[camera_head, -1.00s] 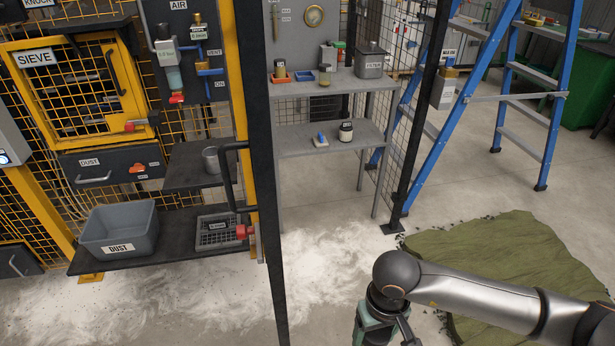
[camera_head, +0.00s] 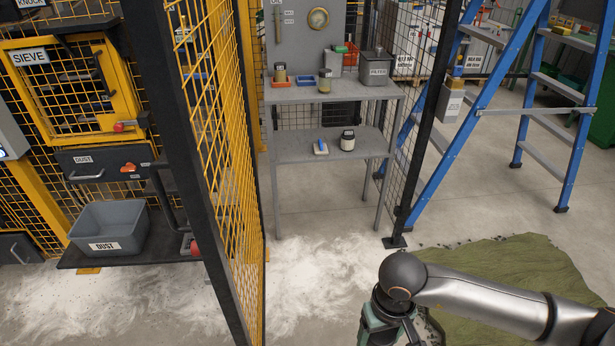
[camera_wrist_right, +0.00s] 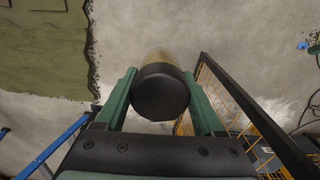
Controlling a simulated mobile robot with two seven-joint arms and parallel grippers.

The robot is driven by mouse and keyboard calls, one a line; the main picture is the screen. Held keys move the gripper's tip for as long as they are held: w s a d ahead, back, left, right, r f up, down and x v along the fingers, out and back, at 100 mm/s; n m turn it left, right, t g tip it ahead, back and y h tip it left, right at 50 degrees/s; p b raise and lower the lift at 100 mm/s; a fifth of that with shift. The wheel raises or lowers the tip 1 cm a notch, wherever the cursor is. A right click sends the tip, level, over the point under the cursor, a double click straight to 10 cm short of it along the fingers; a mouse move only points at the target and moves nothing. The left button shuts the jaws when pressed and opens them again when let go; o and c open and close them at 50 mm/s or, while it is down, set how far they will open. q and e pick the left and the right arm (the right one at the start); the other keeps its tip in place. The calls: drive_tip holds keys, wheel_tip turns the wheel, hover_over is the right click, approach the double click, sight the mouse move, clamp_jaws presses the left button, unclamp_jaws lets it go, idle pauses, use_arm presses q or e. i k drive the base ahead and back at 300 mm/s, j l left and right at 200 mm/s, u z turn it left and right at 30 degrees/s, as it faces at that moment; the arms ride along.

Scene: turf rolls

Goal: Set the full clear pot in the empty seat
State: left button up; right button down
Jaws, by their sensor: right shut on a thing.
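In the right wrist view my right gripper (camera_wrist_right: 160,78) is shut on a pot (camera_wrist_right: 162,60) with a dark round end facing the camera and a yellowish, see-through-looking body beyond it. How full it is cannot be told. In the head view my right wrist (camera_head: 385,320) is at the bottom edge; its fingers and the pot are out of frame. I cannot make out an empty seat. My left gripper is not in view.
A yellow mesh panel (camera_head: 225,160) with a dark post stands left of centre and hides much behind it. The grey bench (camera_head: 350,92) is beyond it. A blue ladder (camera_head: 450,130) is at right, a green turf sheet (camera_head: 530,290) lower right. White dust covers the floor.

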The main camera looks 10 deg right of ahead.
sight(306, 83)
drive_tip(key=i+l+u, duration=0.1)
drive_tip(key=l, duration=0.25)
drive_tip(key=i+l, duration=0.2)
drive_tip(key=l, duration=0.2)
drive_tip(key=i+l+u, duration=0.25)
drive_tip(key=i+l, duration=0.3)
drive_tip(key=i+l+u, duration=0.1)
drive_tip(key=i+l, duration=0.55)
drive_tip(key=l, duration=0.1)
